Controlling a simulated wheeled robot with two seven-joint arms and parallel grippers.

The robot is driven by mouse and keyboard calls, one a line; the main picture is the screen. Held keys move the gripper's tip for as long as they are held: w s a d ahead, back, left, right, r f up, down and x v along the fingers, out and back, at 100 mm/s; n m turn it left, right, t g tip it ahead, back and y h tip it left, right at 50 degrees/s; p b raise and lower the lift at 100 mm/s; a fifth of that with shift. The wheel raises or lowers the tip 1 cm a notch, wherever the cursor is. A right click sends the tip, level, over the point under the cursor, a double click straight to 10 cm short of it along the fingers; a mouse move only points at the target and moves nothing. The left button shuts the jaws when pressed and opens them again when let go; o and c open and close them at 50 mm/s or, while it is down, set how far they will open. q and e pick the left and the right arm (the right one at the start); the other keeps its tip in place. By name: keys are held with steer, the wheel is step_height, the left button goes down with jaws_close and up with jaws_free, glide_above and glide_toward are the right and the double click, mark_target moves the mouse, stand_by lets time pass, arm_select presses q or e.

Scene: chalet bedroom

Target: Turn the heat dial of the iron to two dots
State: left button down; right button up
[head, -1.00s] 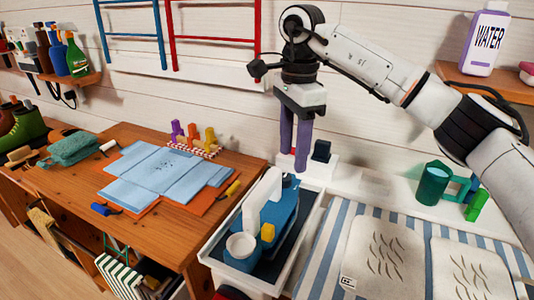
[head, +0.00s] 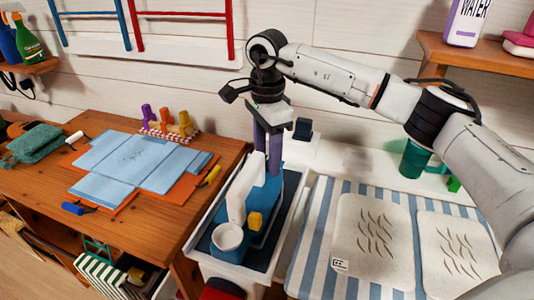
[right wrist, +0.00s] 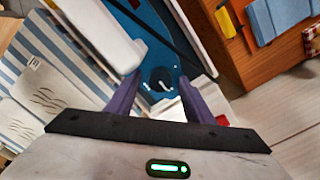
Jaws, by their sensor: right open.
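The iron (head: 264,212), with a blue body and a white handle (head: 240,195), lies in a white tray. In the right wrist view, its dark round dial (right wrist: 160,79) with a white pointer mark sits on the blue body (right wrist: 148,38). The dot markings are too small to read. My right gripper (head: 268,170) points down over the far end of the iron. Its two purple fingers are open, one on each side of the dial in the wrist view (right wrist: 157,84). I cannot tell whether they touch it. My left gripper is out of view.
The white tray (head: 196,243) stands between a wooden table (head: 40,185) with blue folded cloth and a striped board (head: 312,235) with two pale pads.

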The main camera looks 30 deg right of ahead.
steer(key=c, duration=1.1)
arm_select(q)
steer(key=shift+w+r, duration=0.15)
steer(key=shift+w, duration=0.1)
arm_select(e)
steer(key=shift+o, duration=0.2)
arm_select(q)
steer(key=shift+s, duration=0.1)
